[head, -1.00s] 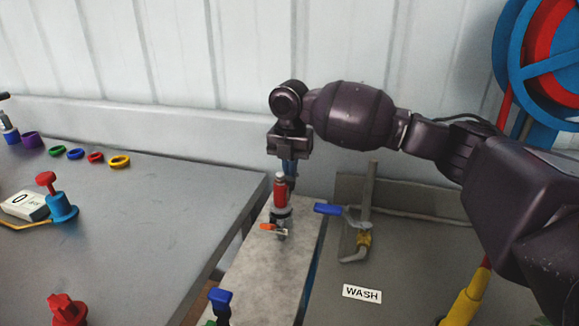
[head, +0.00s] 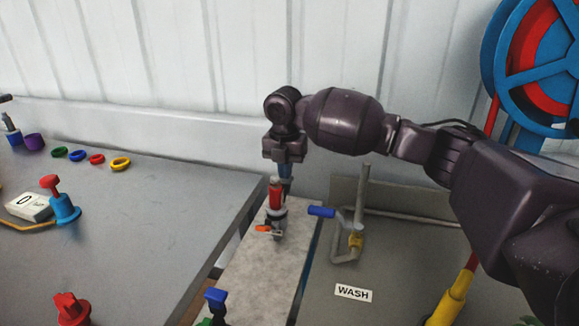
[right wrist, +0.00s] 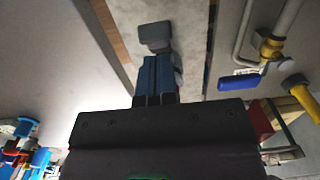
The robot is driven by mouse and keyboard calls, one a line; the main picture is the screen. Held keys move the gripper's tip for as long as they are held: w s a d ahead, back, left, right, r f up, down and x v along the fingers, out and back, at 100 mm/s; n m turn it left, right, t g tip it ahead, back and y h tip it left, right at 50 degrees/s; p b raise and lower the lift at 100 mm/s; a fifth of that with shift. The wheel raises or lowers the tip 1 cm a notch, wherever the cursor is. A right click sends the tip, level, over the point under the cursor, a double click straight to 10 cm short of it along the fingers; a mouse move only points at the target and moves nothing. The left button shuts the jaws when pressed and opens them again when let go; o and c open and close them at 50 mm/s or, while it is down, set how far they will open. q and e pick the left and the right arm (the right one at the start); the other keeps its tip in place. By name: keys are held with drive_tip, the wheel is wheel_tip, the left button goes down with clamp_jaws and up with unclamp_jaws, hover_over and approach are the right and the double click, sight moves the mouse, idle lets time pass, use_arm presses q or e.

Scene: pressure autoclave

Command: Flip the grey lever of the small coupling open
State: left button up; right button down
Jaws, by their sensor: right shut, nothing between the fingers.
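The small coupling (head: 276,197) stands upright on the narrow pale bench strip in the head view, with a red body and an orange tab low on its front. A grey piece (head: 275,181) at its top looks like its lever. In the right wrist view a grey paddle (right wrist: 155,37), likely the same lever, lies just beyond the fingertips. My right gripper (head: 286,183) points down right behind the coupling's top. Its blue fingers (right wrist: 156,72) are shut with nothing between them. Whether they touch the lever I cannot tell. My left gripper is not in view.
A blue-handled valve (head: 321,211) on a bent pipe stands close to the right, above the WASH label (head: 353,292). A blue-topped fitting (head: 216,297) stands nearer on the strip. The grey table (head: 150,220) at left has wide clear room.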

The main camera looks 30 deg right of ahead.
drive_tip(key=r, duration=0.1)
drive_tip(key=r+p, duration=0.1)
drive_tip(key=s+a+r, duration=0.1)
drive_tip(key=shift+a+r+p, duration=0.1)
drive_tip(key=shift+r+p, duration=0.1)
drive_tip(key=shift+p, duration=0.1)
wheel_tip(320, 180, up, 3)
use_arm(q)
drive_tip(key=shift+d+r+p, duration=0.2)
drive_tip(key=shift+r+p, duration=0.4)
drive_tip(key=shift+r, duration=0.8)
use_arm(e)
wheel_tip(320, 180, up, 6)
hover_over(284, 192)
drive_tip(key=w, duration=0.1)
drive_tip(key=shift+d, duration=0.35)
